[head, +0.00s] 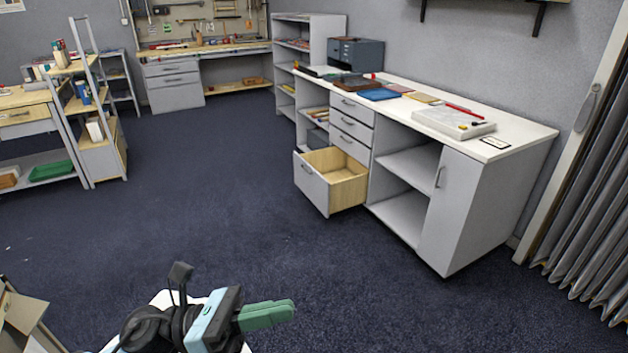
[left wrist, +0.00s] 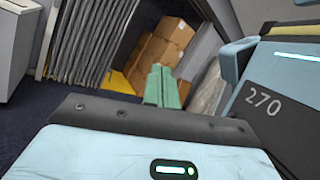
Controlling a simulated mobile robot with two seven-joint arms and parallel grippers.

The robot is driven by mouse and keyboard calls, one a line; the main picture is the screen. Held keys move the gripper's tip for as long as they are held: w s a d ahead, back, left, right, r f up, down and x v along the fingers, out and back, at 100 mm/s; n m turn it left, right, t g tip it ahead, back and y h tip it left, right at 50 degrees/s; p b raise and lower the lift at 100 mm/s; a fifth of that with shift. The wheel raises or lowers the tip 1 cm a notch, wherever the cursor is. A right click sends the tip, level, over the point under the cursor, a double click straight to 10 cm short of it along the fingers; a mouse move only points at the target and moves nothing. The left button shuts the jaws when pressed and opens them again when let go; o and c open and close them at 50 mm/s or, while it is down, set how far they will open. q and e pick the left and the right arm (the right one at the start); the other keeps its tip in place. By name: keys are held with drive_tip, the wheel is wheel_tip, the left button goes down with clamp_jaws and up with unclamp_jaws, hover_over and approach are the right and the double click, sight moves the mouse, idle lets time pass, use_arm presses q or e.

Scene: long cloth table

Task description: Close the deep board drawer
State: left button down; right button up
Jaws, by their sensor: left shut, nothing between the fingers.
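The deep drawer (head: 312,187) is the bottom one of the grey cabinet's drawer stack in the head view. It is pulled well out, and its pale wooden inside shows and looks empty. Its grey front has a dark handle and faces left. My left gripper (head: 292,310) is at the bottom of the head view, well in front of the drawer and apart from it. Its green fingers are shut together and empty. They also show in the left wrist view (left wrist: 161,86), where the drawer is not seen. My right gripper is not in view.
Shallower drawers (head: 352,128) above are shut. The white worktop (head: 520,138) carries a board, mats and a grey box. Open blue carpet (head: 200,210) lies between me and the cabinet. A folding door (head: 590,230) stands at right. Boxes (left wrist: 165,42) show in the left wrist view.

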use_arm(q)
drive_tip(key=a+f+n+t+y, duration=0.3)
drive_tip(key=f+n+t+y, duration=0.3)
drive_tip(key=n, duration=0.6)
drive_tip(key=s+a+f+n+t+y, duration=0.1)
drive_tip(key=a+f+n+t+y, duration=0.3)
drive_tip(key=f+n, duration=0.55)
drive_tip(key=a+f+n+t+y, duration=0.35)
drive_tip(key=n+t, duration=0.25)
drive_tip(key=n, duration=0.8)
drive_tip(key=s+a+f+n+g+y, duration=0.2)
drive_tip(key=s+f+n+g, duration=0.2)
drive_tip(key=s+f+n, duration=0.2)
drive_tip(key=s+a+f+n+g+y+p, duration=0.1)
drive_tip(key=s+a+f+n+g+y, duration=0.1)
drive_tip(key=s+f+n, duration=0.4)
drive_tip(key=s+f+g+y, duration=0.1)
drive_tip(key=s+f+g, duration=0.1)
drive_tip(key=s+f, duration=0.3)
drive_tip(key=shift+s+a+y, duration=0.35)
drive_tip(key=shift+s+a, duration=0.05)
drive_tip(key=shift+s, duration=0.6)
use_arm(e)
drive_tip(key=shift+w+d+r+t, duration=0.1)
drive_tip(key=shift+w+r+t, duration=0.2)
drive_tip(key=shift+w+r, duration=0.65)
